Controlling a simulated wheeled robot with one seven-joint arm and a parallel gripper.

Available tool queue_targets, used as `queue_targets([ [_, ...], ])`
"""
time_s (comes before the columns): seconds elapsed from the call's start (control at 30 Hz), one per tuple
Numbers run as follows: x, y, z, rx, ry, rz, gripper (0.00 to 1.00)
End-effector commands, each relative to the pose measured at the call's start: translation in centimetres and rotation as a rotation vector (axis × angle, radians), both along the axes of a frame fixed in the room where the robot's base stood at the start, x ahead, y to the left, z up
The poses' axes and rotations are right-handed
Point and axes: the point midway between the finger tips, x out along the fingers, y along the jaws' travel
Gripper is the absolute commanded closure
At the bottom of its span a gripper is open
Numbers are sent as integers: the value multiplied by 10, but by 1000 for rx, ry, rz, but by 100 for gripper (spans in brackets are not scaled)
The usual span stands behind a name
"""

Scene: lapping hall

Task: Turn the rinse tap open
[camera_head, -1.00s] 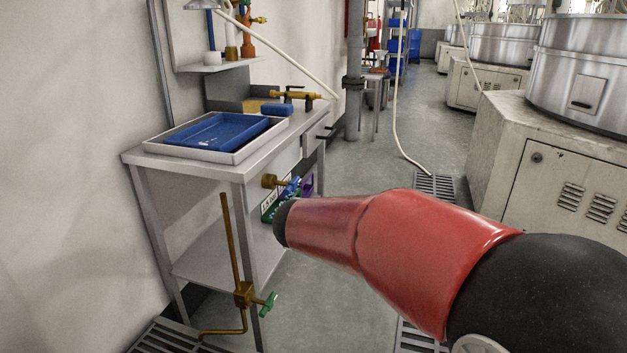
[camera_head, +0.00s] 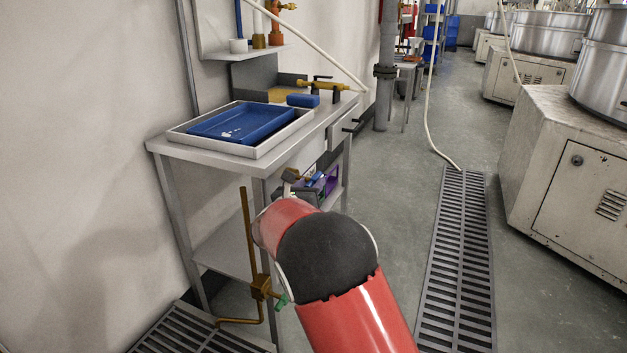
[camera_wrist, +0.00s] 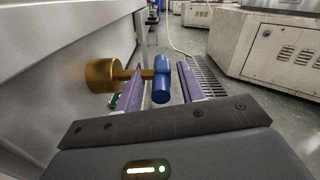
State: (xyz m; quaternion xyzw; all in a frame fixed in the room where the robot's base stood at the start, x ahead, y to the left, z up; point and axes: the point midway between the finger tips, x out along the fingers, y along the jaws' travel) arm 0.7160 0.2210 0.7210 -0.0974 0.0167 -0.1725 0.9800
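A tap with a brass body (camera_wrist: 103,76) and a blue handle (camera_wrist: 161,88) sticks out from the side of the steel bench. In the head view the tap's brass part (camera_head: 291,175) shows just beyond my red arm. My gripper (camera_wrist: 162,68) has purple fingers and is open. In the wrist view the blue handle appears between the fingers, with a gap to the right finger; the brass stem crosses over the left finger. I cannot tell whether they touch. A second tap with a green handle (camera_head: 282,300) sits low on a brass pipe. No label is readable.
The bench (camera_head: 215,153) carries a white tray (camera_head: 262,151) with a blue tray (camera_head: 240,122) in it. My arm passes close to the green-handled tap. Floor grates (camera_head: 460,230) and open floor lie to the right, then a machine cabinet (camera_head: 575,190).

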Motion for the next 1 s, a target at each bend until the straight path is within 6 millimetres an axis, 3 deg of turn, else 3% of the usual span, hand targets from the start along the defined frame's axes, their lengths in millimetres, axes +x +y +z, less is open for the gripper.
queue_targets([
  [0.13, 13, -5, 0, 1, -1, -1, 61],
  [0.43, 16, -6, 0, 1, 1, 0, 61],
  [0.73, 16, -6, 0, 1, 1, 0, 98],
  [1.0, 16, -6, -3, -4, -14, 1, 100],
])
